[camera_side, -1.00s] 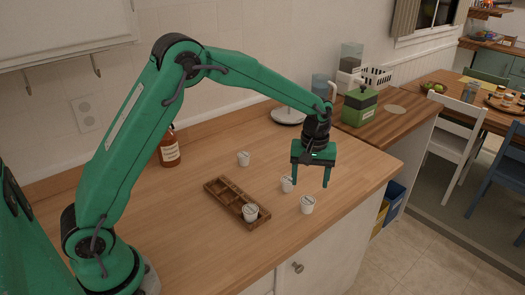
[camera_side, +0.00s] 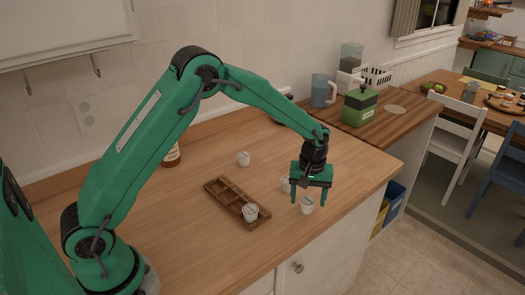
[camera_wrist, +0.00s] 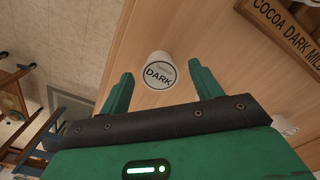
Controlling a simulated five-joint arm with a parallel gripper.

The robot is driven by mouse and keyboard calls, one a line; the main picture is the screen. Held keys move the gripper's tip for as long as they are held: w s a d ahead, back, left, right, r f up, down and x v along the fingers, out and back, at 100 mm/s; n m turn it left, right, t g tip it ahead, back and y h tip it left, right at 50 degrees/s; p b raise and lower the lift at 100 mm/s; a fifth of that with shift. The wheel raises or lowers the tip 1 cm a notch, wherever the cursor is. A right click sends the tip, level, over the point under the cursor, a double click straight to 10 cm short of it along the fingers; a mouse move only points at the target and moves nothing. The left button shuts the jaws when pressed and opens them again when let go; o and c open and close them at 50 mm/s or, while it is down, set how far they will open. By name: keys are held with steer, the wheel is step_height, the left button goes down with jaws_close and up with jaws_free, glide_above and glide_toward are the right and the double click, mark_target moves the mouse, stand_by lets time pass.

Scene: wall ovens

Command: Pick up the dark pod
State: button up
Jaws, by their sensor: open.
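The dark pod (camera_wrist: 158,72) is a small white cup with a lid marked DARK. In the wrist view it stands on the counter between my open fingertips, a little beyond them. In the side view the white cup (camera_side: 307,206) near the counter's front right edge appears to be this pod. My gripper (camera_side: 308,198) is above it, fingers pointing down, open and empty. The gripper (camera_wrist: 160,76) also shows in the wrist view, its two green fingers on either side of the pod.
A wooden tray (camera_side: 222,197) with compartments lies left of my gripper, one white pod (camera_side: 250,212) in its front end. Another pod (camera_side: 285,184) is partly hidden just left of my gripper, and one (camera_side: 244,158) stands farther back. A brown bottle (camera_side: 173,155) is by the wall.

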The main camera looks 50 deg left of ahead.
mark_target(309, 203)
steer(key=shift+f, duration=0.1)
stand_by(0.4)
steer(key=c, duration=1)
steer(key=shift+r, duration=0.75)
steer(key=r, duration=0.3)
steer(key=shift+s+d+r, duration=0.1)
steer(key=shift+s+d, duration=0.15)
steer(key=shift+d, duration=0.15)
steer(key=s+d+r, duration=0.4)
steer(key=d, duration=0.1)
steer(key=s+d+r, duration=0.2)
steer(key=d, duration=0.1)
steer(key=shift+s+d+r, duration=0.15)
steer(key=shift+s+d, duration=0.05)
steer(key=shift+s, duration=0.15)
